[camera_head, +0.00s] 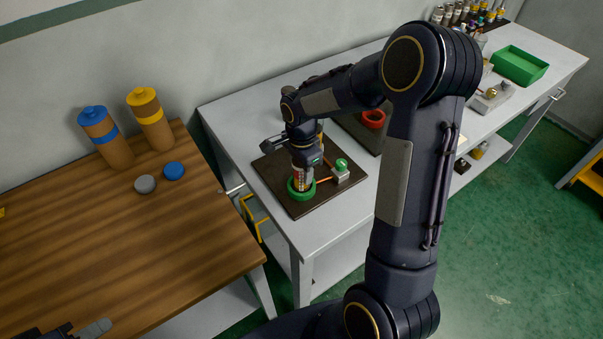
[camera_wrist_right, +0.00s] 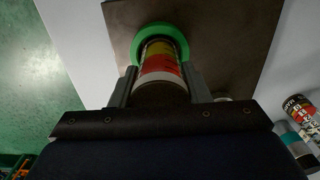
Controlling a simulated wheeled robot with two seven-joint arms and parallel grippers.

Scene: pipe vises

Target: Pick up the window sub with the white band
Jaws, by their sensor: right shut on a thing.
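The window sub with the white band (camera_wrist_right: 160,78) stands in a green ring vise (camera_wrist_right: 178,35) on a dark mat. Red and yellow show on it beyond the white band in the right wrist view. My right gripper (camera_wrist_right: 160,72) points down with a finger on each side of the sub and is shut on it. In the head view the right gripper (camera_head: 303,172) is over the green ring (camera_head: 300,194), which is still around the sub's lower end. At the bottom left edge a dark part with a grey tip (camera_head: 95,329) shows, likely my left gripper, mostly cut off.
A small block with a green knob (camera_head: 341,166) stands close right of the ring on the dark mat (camera_head: 275,172). A red ring vise (camera_head: 374,118) is farther back. A green tray (camera_head: 520,65) is at the far end. The wooden table holds blue-capped (camera_head: 105,135) and yellow-capped (camera_head: 151,118) bottles.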

